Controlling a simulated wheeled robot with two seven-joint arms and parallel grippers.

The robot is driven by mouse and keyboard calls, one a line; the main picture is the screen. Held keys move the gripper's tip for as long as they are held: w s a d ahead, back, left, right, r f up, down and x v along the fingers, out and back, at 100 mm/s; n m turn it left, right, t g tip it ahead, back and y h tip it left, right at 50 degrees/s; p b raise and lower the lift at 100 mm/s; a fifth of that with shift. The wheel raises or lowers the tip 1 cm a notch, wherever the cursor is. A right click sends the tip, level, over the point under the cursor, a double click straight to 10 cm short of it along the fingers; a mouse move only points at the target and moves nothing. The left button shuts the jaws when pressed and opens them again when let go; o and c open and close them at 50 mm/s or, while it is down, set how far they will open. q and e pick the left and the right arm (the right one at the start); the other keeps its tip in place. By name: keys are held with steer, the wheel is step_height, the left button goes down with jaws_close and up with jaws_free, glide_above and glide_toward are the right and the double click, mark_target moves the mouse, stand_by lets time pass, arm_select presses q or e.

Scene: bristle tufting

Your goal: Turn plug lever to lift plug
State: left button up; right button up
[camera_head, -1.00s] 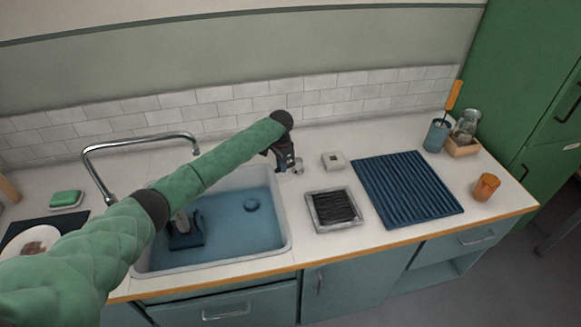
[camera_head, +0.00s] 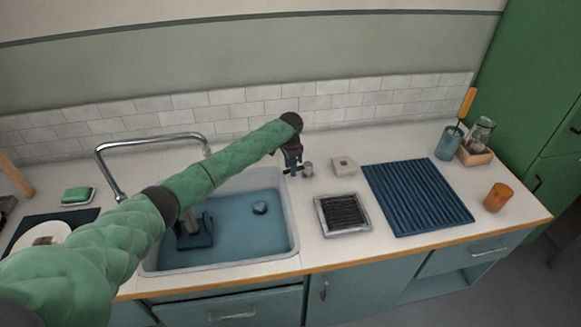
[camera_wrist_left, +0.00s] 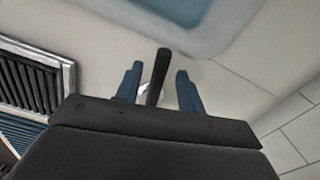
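My left gripper (camera_head: 292,174) is at the back right corner of the sink (camera_head: 291,225), beside a small metal lever base (camera_head: 308,169). In the left wrist view, the dark lever handle (camera_wrist_left: 156,76) stands between the two blue fingers of my left gripper (camera_wrist_left: 158,82). Gaps show on both sides of the handle, so the gripper is open around it. The plug (camera_head: 260,208) is a small dark blue piece in the sink's water, and it looks raised or tilted. My right gripper is in no view.
A ribbed blue mat (camera_head: 418,196) lies farther right. The faucet (camera_head: 112,180) arches behind the sink. A dark blue object (camera_head: 195,232) stands in the water.

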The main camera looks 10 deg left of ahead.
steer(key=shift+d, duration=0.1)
